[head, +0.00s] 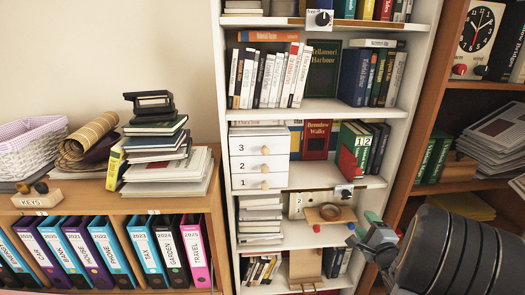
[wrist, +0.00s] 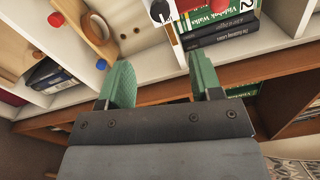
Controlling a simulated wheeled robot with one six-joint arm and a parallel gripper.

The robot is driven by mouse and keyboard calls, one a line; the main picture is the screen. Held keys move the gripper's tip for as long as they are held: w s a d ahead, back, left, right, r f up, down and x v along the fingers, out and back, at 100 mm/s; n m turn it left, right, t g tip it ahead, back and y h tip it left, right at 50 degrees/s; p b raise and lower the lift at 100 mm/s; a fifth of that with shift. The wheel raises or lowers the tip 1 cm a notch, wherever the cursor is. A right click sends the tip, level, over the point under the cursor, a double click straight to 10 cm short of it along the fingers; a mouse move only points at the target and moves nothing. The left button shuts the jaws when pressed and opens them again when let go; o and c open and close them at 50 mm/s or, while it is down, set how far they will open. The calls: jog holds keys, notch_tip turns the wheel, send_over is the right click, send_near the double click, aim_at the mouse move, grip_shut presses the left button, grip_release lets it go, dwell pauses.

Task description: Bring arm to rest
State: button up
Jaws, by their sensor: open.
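My gripper (head: 362,230) reaches in from the lower right in the head view, in front of the white bookcase's lower shelves. In the wrist view its two green fingers (wrist: 161,62) stand wide apart with nothing between them. My dark arm covers part of the lower right shelving in the head view. The gripper is close to the shelf that carries a wooden piece with a round opening (head: 331,214), which also shows at the upper left of the wrist view (wrist: 90,28). I cannot tell whether the fingers touch the shelf.
The white bookcase (head: 222,120) holds books, a three-drawer box (head: 259,157) and a dial (head: 344,191). A brown bookcase (head: 440,95) with a clock (head: 478,29) stands close on the right. A low cabinet (head: 120,204) with binders stands left. Small red (wrist: 56,19) and blue (wrist: 101,64) knobs are near the fingers.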

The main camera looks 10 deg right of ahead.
jog(key=s+d+f+n+g+h, duration=0.25)
jog(key=s+f+n+g, duration=0.55)
jog(key=g, duration=0.4)
jog(key=s+a+r+n+y, duration=0.1)
jog(key=a+r+n, duration=0.2)
jog(key=a, duration=0.6)
jog(key=s+a+r+n+g+y, duration=0.1)
jog(key=a+r+n, duration=0.3)
jog(key=a, duration=0.5)
jog(key=s+a+r+n+y, duration=0.1)
jog(key=a+r+n+y, duration=0.2)
jog(key=a+n, duration=0.4)
jog(key=shift+s+a+r+g, duration=0.2)
jog(key=shift+a+g, duration=0.1)
jog(key=shift+a, duration=0.75)
